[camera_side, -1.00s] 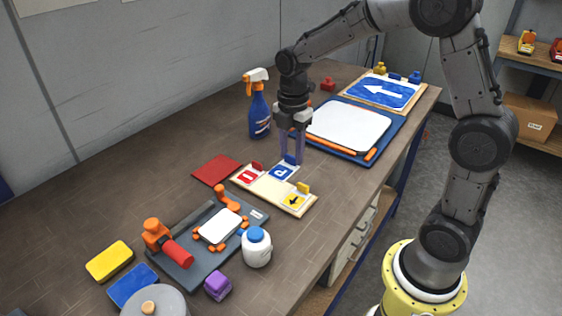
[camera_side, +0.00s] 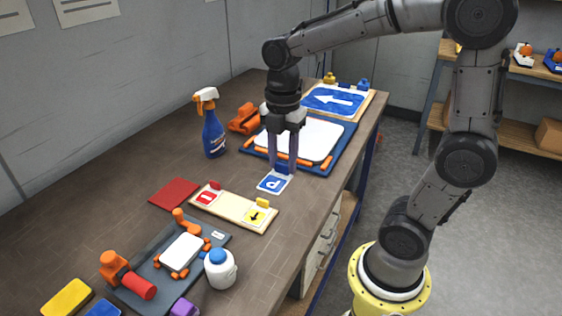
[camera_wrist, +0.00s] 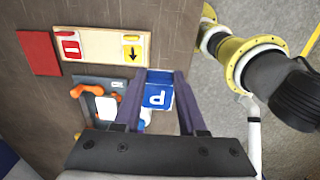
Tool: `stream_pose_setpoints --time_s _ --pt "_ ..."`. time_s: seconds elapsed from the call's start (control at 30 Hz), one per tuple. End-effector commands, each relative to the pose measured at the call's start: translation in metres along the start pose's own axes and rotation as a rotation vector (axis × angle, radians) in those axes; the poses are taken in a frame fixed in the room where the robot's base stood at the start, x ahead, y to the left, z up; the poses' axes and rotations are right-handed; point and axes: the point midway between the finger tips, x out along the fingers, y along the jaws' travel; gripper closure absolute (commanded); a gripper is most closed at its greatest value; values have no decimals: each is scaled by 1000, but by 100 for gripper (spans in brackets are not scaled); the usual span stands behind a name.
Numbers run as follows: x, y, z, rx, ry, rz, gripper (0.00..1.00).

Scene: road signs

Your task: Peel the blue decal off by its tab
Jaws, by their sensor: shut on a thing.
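In the wrist view the decal (camera_wrist: 157,97) shows between the two fingers, apart from the board (camera_wrist: 92,46). The red decal (camera_side: 207,197) and the yellow arrow decal (camera_side: 256,215) lie on the board with a bare gap between them.
A blue tray with a white plate (camera_side: 301,138) is behind the gripper. A spray bottle (camera_side: 213,134) and an orange tool (camera_side: 244,119) stand left of it. A red square (camera_side: 174,193), a grey fixture (camera_side: 162,268) and a white jar (camera_side: 220,269) surround the board.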

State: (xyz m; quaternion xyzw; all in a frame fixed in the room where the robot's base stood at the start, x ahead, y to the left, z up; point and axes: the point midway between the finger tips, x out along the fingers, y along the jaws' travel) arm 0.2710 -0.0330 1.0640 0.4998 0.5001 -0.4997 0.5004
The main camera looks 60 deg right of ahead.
Motion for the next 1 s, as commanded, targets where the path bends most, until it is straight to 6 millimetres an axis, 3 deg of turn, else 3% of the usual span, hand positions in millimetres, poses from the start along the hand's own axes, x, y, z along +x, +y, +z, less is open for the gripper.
stream_pose_setpoints --time_s 0.5,1.0 --pt "-19 0 0 0 0 2 100" --pt "-21 0 0 0 0 0 100"
